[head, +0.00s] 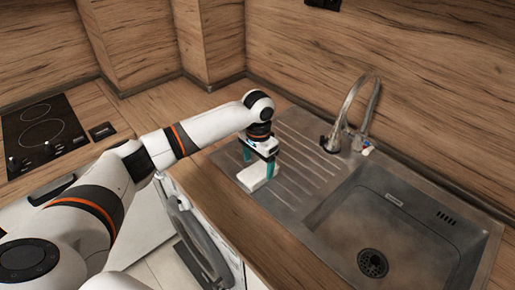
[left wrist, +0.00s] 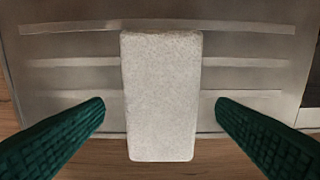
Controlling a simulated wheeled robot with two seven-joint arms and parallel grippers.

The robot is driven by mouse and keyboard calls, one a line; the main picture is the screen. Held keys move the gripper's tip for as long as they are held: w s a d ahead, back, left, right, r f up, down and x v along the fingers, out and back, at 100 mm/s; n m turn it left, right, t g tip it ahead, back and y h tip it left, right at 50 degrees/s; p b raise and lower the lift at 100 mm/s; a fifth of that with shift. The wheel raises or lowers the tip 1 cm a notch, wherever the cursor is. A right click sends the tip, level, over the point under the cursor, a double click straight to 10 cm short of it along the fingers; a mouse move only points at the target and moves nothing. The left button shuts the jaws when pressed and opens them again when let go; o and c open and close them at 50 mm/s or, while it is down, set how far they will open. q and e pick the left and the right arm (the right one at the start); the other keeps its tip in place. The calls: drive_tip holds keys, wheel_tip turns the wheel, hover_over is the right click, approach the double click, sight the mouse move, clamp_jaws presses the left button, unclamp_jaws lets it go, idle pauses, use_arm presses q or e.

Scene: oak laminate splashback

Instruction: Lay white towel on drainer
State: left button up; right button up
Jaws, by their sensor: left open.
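The white towel (head: 254,178) is a folded oblong block lying on the left end of the ridged metal drainer (head: 300,160). In the left wrist view the towel (left wrist: 160,95) lies across the drainer ridges (left wrist: 70,62), and its near end reaches past the drainer's edge over the wood. My left gripper (head: 260,160) is above the towel, pointing down. In the left wrist view its green fingers (left wrist: 160,115) are spread wide on either side of the towel, with a gap on both sides. My right gripper is not in view.
The sink basin (head: 385,225) lies right of the drainer, with a curved tap (head: 355,110) behind. A black hob (head: 42,133) is at the left. A washing machine (head: 198,240) stands under the wooden worktop (head: 245,225). A wooden splashback rises behind.

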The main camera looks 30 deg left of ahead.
sight(257, 170)
use_arm(q)
wheel_tip(257, 170, up, 8)
drive_tip(key=b, duration=0.1)
drive_tip(key=shift+r, duration=0.2)
drive_tip(key=shift+s+a, duration=0.1)
